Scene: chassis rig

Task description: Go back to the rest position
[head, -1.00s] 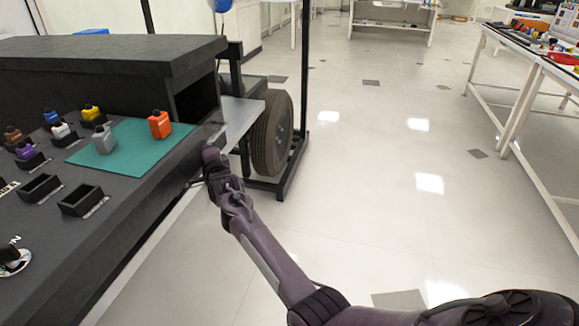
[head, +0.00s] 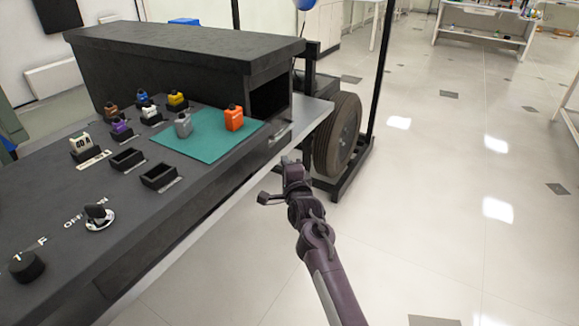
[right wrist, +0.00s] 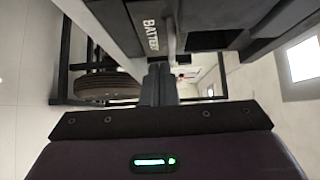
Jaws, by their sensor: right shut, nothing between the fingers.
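My right gripper (head: 291,170) is in front of the right end of the dark console (head: 215,195), to the right of its front edge. Its two fingers are together with nothing between them, as the right wrist view shows at the fingertips (right wrist: 158,75). The arm reaches up from the bottom of the head view. My left gripper is in neither view.
On the console a teal mat (head: 205,148) carries a grey fuse (head: 183,125) and an orange fuse (head: 234,118). Several coloured fuses stand left of it, near two empty black sockets. A wheel (head: 338,135) stands behind my gripper. The floor (head: 450,230) at right is clear.

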